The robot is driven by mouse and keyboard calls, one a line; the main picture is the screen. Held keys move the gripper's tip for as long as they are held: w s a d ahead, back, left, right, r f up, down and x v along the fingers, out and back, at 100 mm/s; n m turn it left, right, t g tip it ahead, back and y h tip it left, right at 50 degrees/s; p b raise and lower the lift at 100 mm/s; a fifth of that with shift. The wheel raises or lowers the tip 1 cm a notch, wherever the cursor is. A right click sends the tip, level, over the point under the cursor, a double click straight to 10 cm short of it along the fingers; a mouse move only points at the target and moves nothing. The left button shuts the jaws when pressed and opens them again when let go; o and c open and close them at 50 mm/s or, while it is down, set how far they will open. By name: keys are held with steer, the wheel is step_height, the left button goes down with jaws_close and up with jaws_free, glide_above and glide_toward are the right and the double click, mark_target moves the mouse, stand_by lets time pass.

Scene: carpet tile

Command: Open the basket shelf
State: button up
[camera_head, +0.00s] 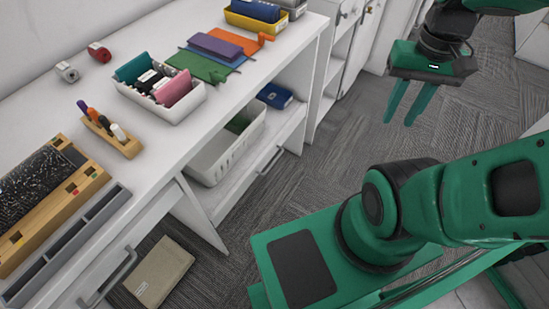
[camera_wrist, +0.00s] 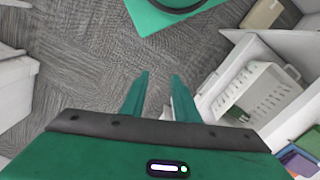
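The basket shelf (camera_head: 288,139) is a white low shelf under the counter, with a grey bar handle (camera_head: 270,160) on its front. It looks about level with the cabinet front. A white basket (camera_head: 222,158) stands on it with a dark green item inside.
A blue item (camera_head: 275,95) lies on the shelf behind the basket. The white counter (camera_head: 215,115) above holds trays, folders and pens. A beige box (camera_head: 160,271) is on the floor below. Carpet (camera_head: 335,150) lies free between the shelf and my gripper; my green base is at the front.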

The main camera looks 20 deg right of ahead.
steer(key=w+d+f+h, duration=0.2)
steer(key=w+f, duration=0.4)
steer(key=w, duration=0.6)
steer(key=m+t+y, duration=0.2)
steer(key=m+y, duration=0.1)
steer(key=m, duration=0.1)
glide_above(275, 160)
steer(key=s+d, duration=0.1)
steer(key=s, duration=0.1)
step_height(275, 160, down, 35)
steer(key=shift+w+a+f, duration=0.15)
steer(key=shift+w+f, duration=0.1)
steer(key=shift+f, duration=1.4)
steer(key=shift+w+a+f, duration=0.1)
steer(key=shift+w+f, duration=0.1)
steer(key=shift+f, duration=1.5)
steer(key=shift+w+a+f, duration=0.15)
steer(key=shift+w+f, duration=0.1)
steer(key=shift+f, duration=1.4)
